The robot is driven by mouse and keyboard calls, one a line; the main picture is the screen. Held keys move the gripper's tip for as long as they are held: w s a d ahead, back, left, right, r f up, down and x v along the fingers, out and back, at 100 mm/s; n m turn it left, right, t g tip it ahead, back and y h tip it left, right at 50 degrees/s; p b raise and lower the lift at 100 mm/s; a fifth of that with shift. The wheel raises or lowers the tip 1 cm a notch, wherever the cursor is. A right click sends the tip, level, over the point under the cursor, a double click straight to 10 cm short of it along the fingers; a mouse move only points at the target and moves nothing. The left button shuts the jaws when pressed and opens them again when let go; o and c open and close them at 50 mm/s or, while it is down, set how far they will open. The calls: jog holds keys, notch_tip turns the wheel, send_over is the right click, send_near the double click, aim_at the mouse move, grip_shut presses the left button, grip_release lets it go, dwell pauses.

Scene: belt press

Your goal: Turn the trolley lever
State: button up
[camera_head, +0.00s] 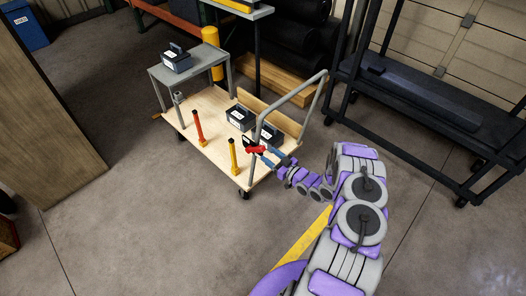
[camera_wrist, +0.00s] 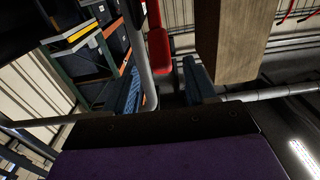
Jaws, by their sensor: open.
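The trolley (camera_head: 213,133) has a light wooden deck and a grey tube push handle (camera_head: 310,88). A small red lever (camera_head: 256,149) sits at the handle's near post. In the wrist view the red lever (camera_wrist: 158,48) hangs beside a grey tube (camera_wrist: 139,55). My gripper (camera_head: 268,157) is at the trolley's near right corner, right next to the lever. In the wrist view my gripper (camera_wrist: 163,88) has its blue fingers apart, with the lever's end and the tube showing between them. Whether a finger touches the lever cannot be told.
On the deck stand an orange-red post (camera_head: 198,127), a yellow post (camera_head: 233,154) and black boxes (camera_head: 240,117). A grey raised shelf (camera_head: 187,66) carries another box (camera_head: 176,60). A dark rack (camera_head: 420,95) stands right, a wooden panel (camera_head: 45,110) left. Floor in front is clear.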

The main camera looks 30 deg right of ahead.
aim_at(263, 150)
jog(key=shift+x, duration=2.55)
jog(key=shift+c, duration=0.4)
grip_shut()
